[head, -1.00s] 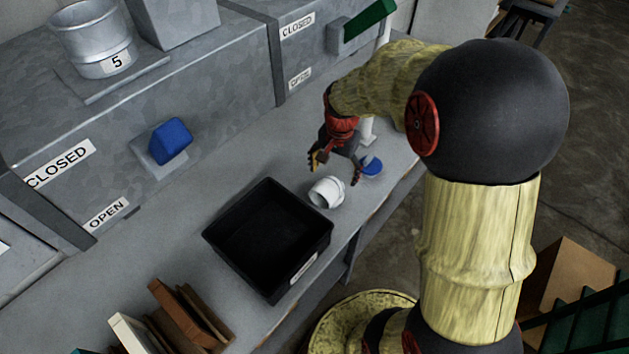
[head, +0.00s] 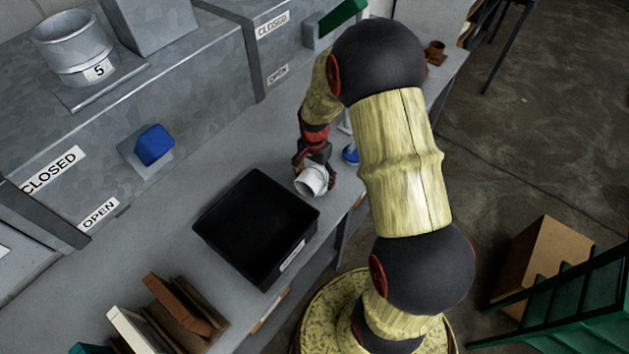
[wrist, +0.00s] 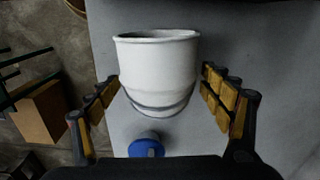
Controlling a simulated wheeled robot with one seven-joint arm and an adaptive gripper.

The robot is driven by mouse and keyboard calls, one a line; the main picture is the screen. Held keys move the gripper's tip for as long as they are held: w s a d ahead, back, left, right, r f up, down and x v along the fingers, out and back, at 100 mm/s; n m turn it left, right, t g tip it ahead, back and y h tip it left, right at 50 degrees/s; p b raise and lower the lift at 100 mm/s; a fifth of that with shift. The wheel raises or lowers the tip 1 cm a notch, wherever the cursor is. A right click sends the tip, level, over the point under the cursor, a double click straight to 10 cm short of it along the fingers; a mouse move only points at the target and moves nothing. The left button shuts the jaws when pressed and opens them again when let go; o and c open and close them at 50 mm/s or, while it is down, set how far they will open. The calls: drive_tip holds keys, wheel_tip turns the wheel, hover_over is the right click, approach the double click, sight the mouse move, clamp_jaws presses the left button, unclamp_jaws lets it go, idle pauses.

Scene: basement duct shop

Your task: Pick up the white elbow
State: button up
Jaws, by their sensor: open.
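The white elbow (head: 311,181) lies on the grey bench just right of the black bin in the head view. In the wrist view the white elbow (wrist: 158,75) fills the middle, with its open rim toward the top and a grey band near its lower end. My gripper (head: 314,170) is right at it, with the fingers open. In the wrist view my gripper (wrist: 160,100) has one yellow-padded finger on each side of the elbow. Gaps show between the pads and the elbow, wider on the right.
An empty-looking black bin (head: 214,224) stands close to the elbow's left. A blue-based object (head: 351,154) stands just beyond my gripper; its blue part (wrist: 146,147) shows below the elbow in the wrist view. Brown and white book-like pieces (head: 176,310) are at lower left. The bench edge is to the right.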

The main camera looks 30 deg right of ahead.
drive_tip(key=shift+f, duration=0.25)
drive_tip(key=shift+c, duration=1.1)
drive_tip(key=c, duration=1.1)
drive_tip(key=shift+c, duration=0.4)
